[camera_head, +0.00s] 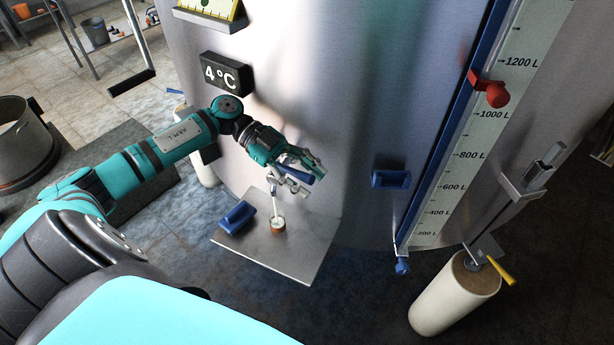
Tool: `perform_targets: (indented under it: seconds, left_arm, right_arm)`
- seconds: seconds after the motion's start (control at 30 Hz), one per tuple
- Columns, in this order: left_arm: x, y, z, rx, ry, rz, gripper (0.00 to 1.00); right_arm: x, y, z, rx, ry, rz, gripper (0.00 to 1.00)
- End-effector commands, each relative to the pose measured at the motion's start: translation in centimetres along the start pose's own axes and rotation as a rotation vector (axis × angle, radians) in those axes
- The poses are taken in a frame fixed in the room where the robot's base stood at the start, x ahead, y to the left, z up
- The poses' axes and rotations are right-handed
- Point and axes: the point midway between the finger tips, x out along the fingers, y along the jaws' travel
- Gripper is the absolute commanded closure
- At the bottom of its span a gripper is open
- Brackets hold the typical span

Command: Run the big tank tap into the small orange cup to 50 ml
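The big steel tank (330,90) fills the middle of the head view. My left gripper (305,177) is at its tap, with fingers on both sides of the blue tap lever (309,179), seemingly shut on it. The fingers hide much of the tap. A thin white stream (275,203) runs from below the gripper into the small orange cup (278,230). The cup stands upright on the metal shelf (290,262), and white liquid shows at its top. I cannot read its level in ml. My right gripper is not in view.
A blue object (237,217) lies on the shelf left of the cup. A level scale (462,150) with a red marker (492,94) runs up the tank at right. A white tank leg (452,292) stands at lower right. A large pot (22,140) is at far left.

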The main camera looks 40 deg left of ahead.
Motion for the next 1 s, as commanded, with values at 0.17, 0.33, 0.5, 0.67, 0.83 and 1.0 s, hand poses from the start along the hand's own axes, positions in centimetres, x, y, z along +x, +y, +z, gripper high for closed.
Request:
perform_targets:
  seconds: [0.17,0.33,0.5,0.67,0.83,1.0]
  left_arm:
    - [0.0,0.0,0.0,0.0,0.0,0.0,0.56]
    - [-0.4,0.0,0.1,-0.001,-0.002,-0.001,0.56]
    - [-3.0,0.0,0.1,-0.002,-0.006,-0.002,0.56]
    - [-6.5,-0.1,0.1,-0.002,-0.006,-0.003,0.56]
    - [-9.7,-0.1,0.0,-0.001,-0.003,-0.003,0.56]
    - [-11.6,0.0,0.1,-0.001,-0.001,-0.001,0.56]
  right_arm:
    - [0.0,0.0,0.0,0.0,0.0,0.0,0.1]
    - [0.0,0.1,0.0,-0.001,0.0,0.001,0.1]
    - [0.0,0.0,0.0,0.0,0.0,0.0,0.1]
    - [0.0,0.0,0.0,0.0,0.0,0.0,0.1]
    - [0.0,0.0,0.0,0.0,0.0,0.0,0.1]
    - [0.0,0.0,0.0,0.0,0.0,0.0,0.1]
